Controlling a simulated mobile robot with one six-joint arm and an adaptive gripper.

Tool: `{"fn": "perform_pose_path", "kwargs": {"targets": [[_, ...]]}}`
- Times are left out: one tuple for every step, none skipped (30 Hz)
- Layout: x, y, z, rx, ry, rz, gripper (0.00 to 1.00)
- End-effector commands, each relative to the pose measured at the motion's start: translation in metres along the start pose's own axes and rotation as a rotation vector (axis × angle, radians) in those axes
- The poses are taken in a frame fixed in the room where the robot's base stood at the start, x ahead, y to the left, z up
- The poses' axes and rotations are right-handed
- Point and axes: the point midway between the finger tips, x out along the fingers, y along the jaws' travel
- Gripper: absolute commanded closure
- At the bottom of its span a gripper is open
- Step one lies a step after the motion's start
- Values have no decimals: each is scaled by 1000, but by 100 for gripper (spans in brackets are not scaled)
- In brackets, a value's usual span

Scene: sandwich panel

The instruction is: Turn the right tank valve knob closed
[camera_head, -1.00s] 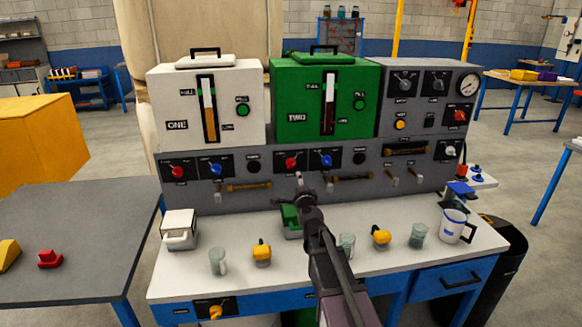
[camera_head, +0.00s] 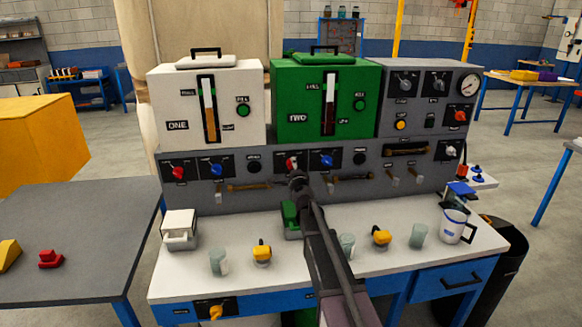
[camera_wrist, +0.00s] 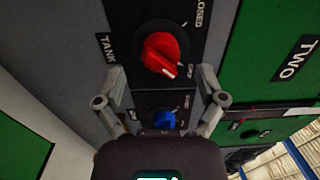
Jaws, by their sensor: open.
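The right tank valve knob is the red knob (camera_wrist: 160,52) on a black plate marked TANK and CLOSED. In the head view this red knob (camera_head: 291,161) is below the green tank TWO (camera_head: 290,120), partly hidden by my arm's end. Its white mark points to the lower right in the wrist view, away from the CLOSED label at the upper right. My gripper (camera_wrist: 161,78) is open and empty, its two fingers apart on either side, with the fingertips just short of the knob in the picture. Contact does not show.
A blue knob (camera_wrist: 165,119) lies between the fingers, nearer my palm in the wrist view. The white tank ONE (camera_head: 170,105) has its own red knob (camera_head: 178,173). Cups and yellow-topped items stand on the white bench top (camera_head: 330,260).

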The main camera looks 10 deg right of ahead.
Motion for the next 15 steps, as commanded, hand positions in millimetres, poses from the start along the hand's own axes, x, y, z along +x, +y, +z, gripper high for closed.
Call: {"fn": "perform_pose_path", "kwargs": {"targets": [[9, 0, 0, 0, 0, 0, 11], [12, 0, 0, 0, 0, 0, 11], [15, 0, 0, 0, 0, 0, 11], [17, 0, 0, 0, 0, 0, 11], [19, 0, 0, 0, 0, 0, 11], [21, 0, 0, 0, 0, 0, 11], [22, 0, 0, 0, 0, 0, 11], [24, 0, 0, 0, 0, 0, 11], [24, 0, 0, 0, 0, 0, 11], [25, 0, 0, 0, 0, 0, 11], [25, 0, 0, 0, 1, 0, 11], [25, 0, 0, 0, 1, 0, 11], [25, 0, 0, 0, 1, 0, 11], [25, 0, 0, 0, 1, 0, 11], [25, 0, -1, 0, 1, 0, 11]]}}
